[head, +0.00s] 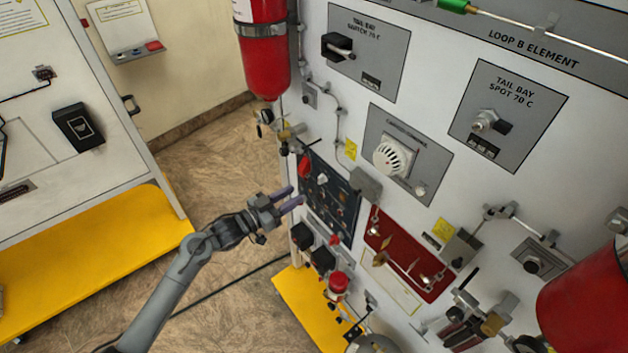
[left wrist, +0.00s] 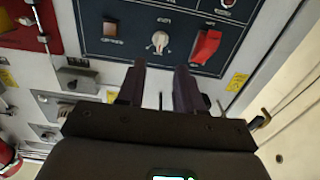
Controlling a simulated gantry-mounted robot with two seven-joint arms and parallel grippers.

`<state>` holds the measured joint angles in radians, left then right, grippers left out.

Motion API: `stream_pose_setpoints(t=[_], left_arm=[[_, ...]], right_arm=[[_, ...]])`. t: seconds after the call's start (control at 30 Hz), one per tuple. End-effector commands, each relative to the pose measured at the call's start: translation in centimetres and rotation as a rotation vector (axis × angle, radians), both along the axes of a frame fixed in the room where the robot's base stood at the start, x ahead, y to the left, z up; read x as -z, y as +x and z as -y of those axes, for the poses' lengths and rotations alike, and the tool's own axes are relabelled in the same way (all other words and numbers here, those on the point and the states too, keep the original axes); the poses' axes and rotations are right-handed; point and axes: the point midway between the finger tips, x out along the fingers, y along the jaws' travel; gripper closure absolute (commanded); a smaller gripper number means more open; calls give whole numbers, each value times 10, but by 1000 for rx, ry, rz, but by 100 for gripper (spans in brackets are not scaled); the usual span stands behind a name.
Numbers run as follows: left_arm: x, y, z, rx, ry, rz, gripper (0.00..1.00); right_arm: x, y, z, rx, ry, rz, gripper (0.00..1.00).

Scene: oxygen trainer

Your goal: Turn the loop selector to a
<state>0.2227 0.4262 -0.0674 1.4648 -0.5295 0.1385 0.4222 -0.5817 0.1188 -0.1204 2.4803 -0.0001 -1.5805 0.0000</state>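A dark control panel (head: 328,196) is on the front of the white cabinet in the head view. In the left wrist view the panel (left wrist: 150,18) fills the upper part of the picture. A pale rotary knob (left wrist: 160,41), likely the loop selector, sits between a brown square button (left wrist: 109,29) and a red rocker switch (left wrist: 206,46). Its lettering is too small to read. My left gripper (head: 295,197) points at the panel, with its fingers apart and empty. In the left wrist view the fingertips (left wrist: 160,72) are just below the knob and apart from it. I cannot make out my right gripper.
A red cylinder (head: 263,55) hangs above the panel. A grey box (head: 366,186) juts out beside it, and black boxes (head: 322,260) and a red knob (head: 338,283) project below. A second cabinet (head: 60,130) stands left, with open floor between.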

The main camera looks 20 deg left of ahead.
Motion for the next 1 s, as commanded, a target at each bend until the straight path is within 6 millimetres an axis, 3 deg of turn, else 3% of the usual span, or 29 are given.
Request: stream_pose_setpoints(t=[0.3,0.5,0.97,1.0], left_arm=[[-2,45,28,0,-2,1,64],[0,64,40,0,-1,0,64],[0,71,44,0,0,0,64],[0,71,44,0,0,0,69]], right_arm=[[-4,1,0,1,0,1,57],[-5,1,0,1,0,1,57],[-5,1,0,0,-1,1,57],[-5,1,0,0,-1,1,57]])
